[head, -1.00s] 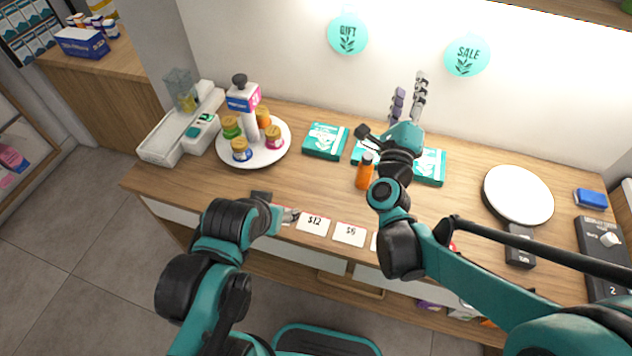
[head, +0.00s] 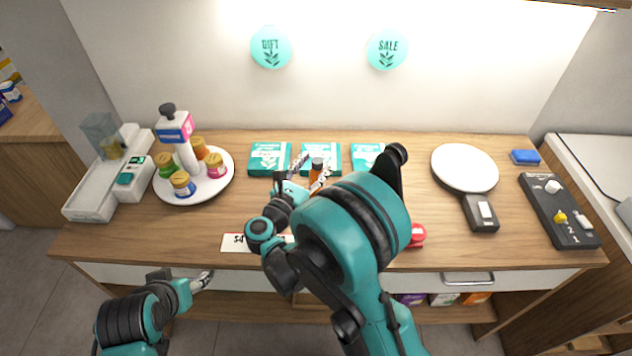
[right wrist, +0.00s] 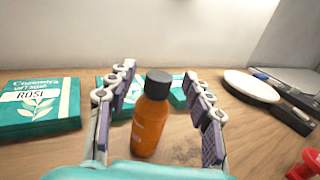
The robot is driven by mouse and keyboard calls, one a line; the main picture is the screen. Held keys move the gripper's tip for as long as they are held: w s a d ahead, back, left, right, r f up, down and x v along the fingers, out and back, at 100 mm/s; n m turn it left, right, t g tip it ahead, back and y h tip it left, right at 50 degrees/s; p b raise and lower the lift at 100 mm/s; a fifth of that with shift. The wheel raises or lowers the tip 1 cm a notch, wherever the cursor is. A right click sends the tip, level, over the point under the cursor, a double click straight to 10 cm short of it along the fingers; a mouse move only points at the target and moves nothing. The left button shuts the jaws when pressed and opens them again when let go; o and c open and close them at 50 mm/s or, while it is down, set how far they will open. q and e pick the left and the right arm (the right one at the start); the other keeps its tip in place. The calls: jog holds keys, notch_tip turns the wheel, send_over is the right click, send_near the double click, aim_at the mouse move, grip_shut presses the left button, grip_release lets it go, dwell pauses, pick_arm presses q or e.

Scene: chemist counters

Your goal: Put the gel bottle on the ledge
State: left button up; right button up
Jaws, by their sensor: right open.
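An orange bottle (head: 316,177) with a dark cap, which I take for the gel bottle, stands upright on the wooden counter. It also shows in the right wrist view (right wrist: 150,122). My right gripper (right wrist: 159,76) is open, with one finger on each side of the bottle and gaps on both sides. In the head view my right gripper (head: 311,170) is partly hidden by my arm. My left gripper (head: 204,279) is low at the counter's front edge, and its jaws are too small to read. A wooden shelf edge (head: 575,5), perhaps the ledge, shows at the top right.
Teal boxes (head: 268,158) stand behind the bottle. A round white tray (head: 222,182) holds a pump bottle (head: 176,134) and several jars. A white disc (head: 464,167), a dark switch panel (head: 558,212) and a red object (head: 417,235) lie to the right.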

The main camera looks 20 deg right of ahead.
jog(key=shift+x, duration=0.8)
grip_shut()
jog(key=shift+r, duration=0.1)
